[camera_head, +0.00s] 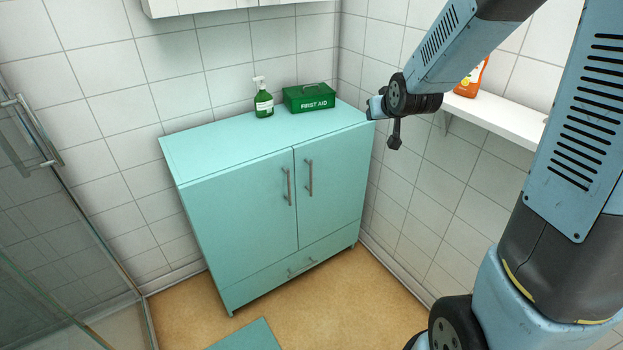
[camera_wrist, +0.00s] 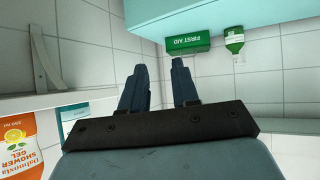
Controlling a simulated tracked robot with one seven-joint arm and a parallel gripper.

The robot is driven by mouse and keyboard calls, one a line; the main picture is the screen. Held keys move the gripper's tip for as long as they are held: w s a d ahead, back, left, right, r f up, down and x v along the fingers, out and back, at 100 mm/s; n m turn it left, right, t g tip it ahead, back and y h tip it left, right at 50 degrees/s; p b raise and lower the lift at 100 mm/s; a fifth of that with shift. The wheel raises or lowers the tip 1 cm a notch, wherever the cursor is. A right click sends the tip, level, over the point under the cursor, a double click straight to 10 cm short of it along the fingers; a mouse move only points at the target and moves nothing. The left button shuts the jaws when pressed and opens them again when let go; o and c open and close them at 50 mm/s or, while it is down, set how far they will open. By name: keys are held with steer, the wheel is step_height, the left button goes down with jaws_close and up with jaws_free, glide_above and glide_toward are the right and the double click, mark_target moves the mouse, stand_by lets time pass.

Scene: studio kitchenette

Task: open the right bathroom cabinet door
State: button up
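The teal bathroom cabinet (camera_head: 190,152) stands against the tiled wall. Its right door (camera_head: 340,180) is shut, flush with the left door (camera_head: 235,215). The right door's vertical grey bar handle (camera_head: 309,178) is in plain view near the middle seam. My gripper (camera_head: 371,108) is raised by the cabinet's upper right corner, right of the handle and apart from it. In the wrist view my gripper's two dark fingers (camera_wrist: 161,72) stand apart with nothing between them. That view looks upside down and shows part of the teal cabinet (camera_wrist: 220,12), but no handle.
A green first aid box (camera_head: 309,97) and a green bottle (camera_head: 263,100) stand on the cabinet top. A white wall shelf (camera_head: 495,118) with an orange shower gel bottle (camera_head: 471,78) is at right. A drawer (camera_head: 290,275) is below the doors. A glass shower enclosure (camera_head: 50,260) stands left.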

steer(key=w+a+f+n+t+y, duration=0.1)
steer(key=w+a+f, duration=0.3)
steer(key=f, duration=0.4)
steer(key=w+a+f+n+t+y, duration=0.15)
steer(key=w+a+f, duration=0.25)
steer(key=f, duration=0.4)
step_height(320, 180, down, 9)
steer(key=s+a+t+y, duration=0.1)
steer(key=a+t, duration=0.1)
steer(key=a, duration=0.1)
steer(key=t+y, duration=0.2)
glide_above(311, 191)
steer(key=shift+g, duration=0.25)
steer(key=f, duration=0.8)
steer(key=shift+w+f, duration=0.1)
steer(key=shift+w, duration=0.25)
steer(key=shift+c, duration=0.4)
jaws_close()
steer(key=shift+d, duration=0.1)
